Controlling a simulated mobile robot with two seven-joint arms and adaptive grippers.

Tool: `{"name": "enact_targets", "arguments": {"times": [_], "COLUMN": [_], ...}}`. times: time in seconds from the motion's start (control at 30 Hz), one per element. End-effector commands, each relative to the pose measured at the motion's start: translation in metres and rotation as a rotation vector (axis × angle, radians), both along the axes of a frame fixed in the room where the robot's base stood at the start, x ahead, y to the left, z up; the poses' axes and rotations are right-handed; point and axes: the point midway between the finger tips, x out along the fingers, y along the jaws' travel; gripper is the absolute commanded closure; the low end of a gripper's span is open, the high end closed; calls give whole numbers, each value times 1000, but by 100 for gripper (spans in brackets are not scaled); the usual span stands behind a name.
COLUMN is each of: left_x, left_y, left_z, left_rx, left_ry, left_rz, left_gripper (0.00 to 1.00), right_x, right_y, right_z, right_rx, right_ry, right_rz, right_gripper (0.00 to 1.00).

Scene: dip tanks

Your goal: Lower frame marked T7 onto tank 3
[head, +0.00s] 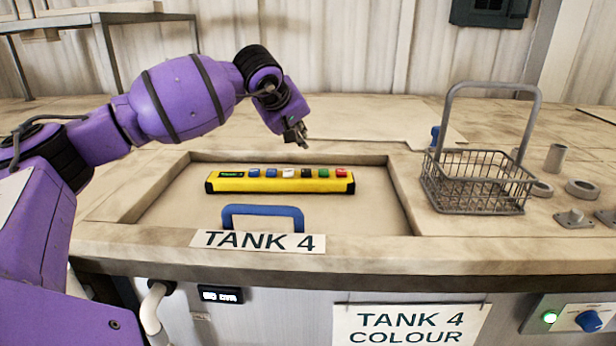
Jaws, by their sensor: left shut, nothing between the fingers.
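A yellow control bar (280,185) with a small green display at its left end and a row of coloured buttons lies in the shallow recess marked TANK 4. The red button (341,172) is at its right end, with a green button (324,172) beside it. My left gripper (302,143) is shut and empty, pointing down above and behind the right half of the bar, apart from it. No frame marked T7 and no tank 3 can be seen. My right gripper is out of view.
A blue handle (262,211) stands behind the TANK 4 label (258,241). A wire basket (474,185) with a tall hoop handle stands on the right, with grey rings and small fittings beside it. A TANK 4 COLOUR sign (410,325) hangs on the front. The back counter is mostly clear.

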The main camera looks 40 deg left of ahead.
Motion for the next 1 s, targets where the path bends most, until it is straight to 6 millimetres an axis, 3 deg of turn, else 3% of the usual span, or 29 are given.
{"name": "enact_targets", "arguments": {"times": [0.03,0.3,1.0], "left_x": [0,0,0], "left_y": [0,0,0], "left_z": [-17,-45,-46], "left_rx": [1,0,0], "left_ry": [8,4,1], "left_rz": [0,0,-1], "left_gripper": [100,100,100], "right_x": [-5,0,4], "right_y": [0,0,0], "right_z": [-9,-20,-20], "right_rx": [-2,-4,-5], "right_ry": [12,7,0], "right_rz": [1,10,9], "right_gripper": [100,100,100]}}
